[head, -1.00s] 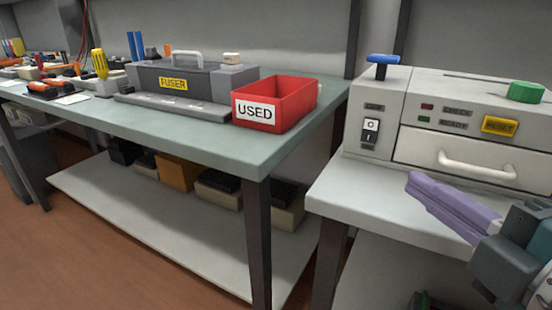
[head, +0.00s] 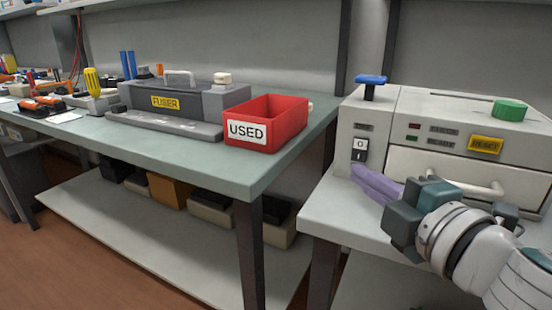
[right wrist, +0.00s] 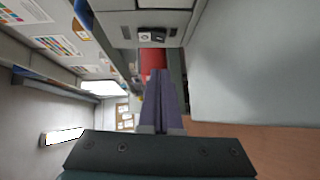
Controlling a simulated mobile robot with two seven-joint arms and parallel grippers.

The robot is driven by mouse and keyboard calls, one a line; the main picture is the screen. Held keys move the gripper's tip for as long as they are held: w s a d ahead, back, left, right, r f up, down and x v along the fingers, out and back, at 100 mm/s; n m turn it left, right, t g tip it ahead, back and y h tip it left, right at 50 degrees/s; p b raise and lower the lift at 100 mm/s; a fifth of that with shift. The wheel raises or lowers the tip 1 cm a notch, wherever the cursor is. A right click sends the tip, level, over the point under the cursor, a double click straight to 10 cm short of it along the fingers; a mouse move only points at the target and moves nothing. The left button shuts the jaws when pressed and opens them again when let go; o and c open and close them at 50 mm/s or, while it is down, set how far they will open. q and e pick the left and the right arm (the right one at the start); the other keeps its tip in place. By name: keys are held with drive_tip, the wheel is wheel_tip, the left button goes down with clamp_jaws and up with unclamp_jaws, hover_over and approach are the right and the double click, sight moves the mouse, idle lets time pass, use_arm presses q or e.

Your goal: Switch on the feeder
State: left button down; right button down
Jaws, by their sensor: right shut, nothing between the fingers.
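The feeder (head: 365,118) is the pale machine on the right bench. Its rocker switch (head: 360,149) is on the left of the front panel, with a white half marked O above a dark half marked I. The switch also shows near the top of the right wrist view (right wrist: 152,36). My right gripper (head: 356,170) has purple fingers shut together and empty. Their tips are just below the switch in the head view; I cannot tell whether they touch the panel. The fingers point towards the switch in the right wrist view (right wrist: 159,75). My left gripper is not in view.
The feeder has a blue knob (head: 371,81), a green knob (head: 510,109), a yellow RESET button (head: 485,144) and a drawer handle (head: 470,185). The CHECK and READY lamps look dim. A red USED bin (head: 266,123) and the grey fuser (head: 180,100) stand on the left table.

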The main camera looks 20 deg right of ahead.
sight(354, 159)
drive_tip(key=shift+w+d+f, duration=0.15)
drive_tip(key=shift+w+d, duration=0.65)
drive_tip(key=shift+w, duration=0.05)
drive_tip(key=shift+w+d+f, duration=0.1)
drive_tip(key=shift+w+d, duration=0.65)
drive_tip(key=shift+w, duration=0.1)
drive_tip(key=shift+b, duration=0.3)
drive_tip(key=shift+w+d+f+b, duration=0.15)
drive_tip(key=shift+f+b, duration=0.35)
drive_tip(key=shift+b, duration=0.65)
drive_tip(key=shift+r, duration=0.35)
drive_tip(key=shift+p, duration=0.3)
